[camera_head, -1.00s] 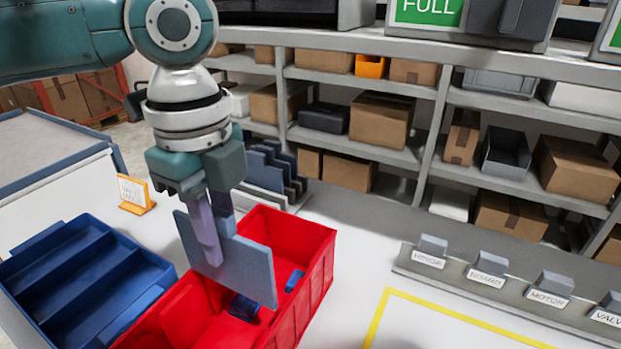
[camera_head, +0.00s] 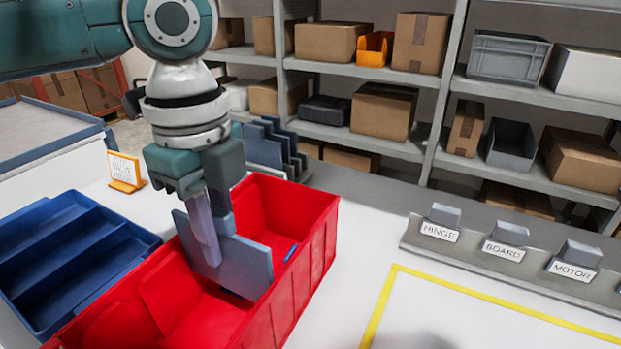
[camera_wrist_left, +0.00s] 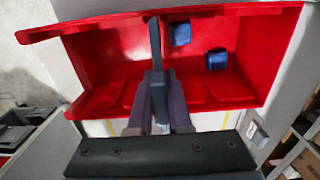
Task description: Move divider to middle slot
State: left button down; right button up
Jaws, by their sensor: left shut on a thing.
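My left gripper (camera_head: 214,248) is shut on a flat blue-grey divider (camera_head: 245,266) and holds it upright. The divider's lower part is at the red bin (camera_head: 318,235), over or within its opening; I cannot tell whether it sits in a slot. In the left wrist view the divider (camera_wrist_left: 155,42) shows edge-on between my fingers (camera_wrist_left: 158,90), across the red bin (camera_wrist_left: 100,45). Two small blue pieces lie in the bin, one near the divider (camera_wrist_left: 180,34) and one further right (camera_wrist_left: 216,60). My right gripper is not in view.
A blue compartment tray (camera_head: 75,255) stands left of the bin. A rack of blue-grey plates (camera_head: 268,150) stands behind it, and an orange-framed sign (camera_head: 125,172) at back left. A labelled rail (camera_head: 480,250) and a yellow-outlined area (camera_head: 480,310) lie right. Grey shelves (camera_head: 430,150) hold boxes.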

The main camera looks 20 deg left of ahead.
aim_at(231, 288)
pick_arm(q)
jog(key=shift+f+b, duration=1.1)
jog(key=shift+f, duration=1.8)
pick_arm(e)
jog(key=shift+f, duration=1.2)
pick_arm(q)
jog(key=c, duration=0.8)
grip_release()
jog(key=shift+o, duration=0.2)
notch_tip(231, 288, up, 10)
jog(key=shift+p, duration=0.35)
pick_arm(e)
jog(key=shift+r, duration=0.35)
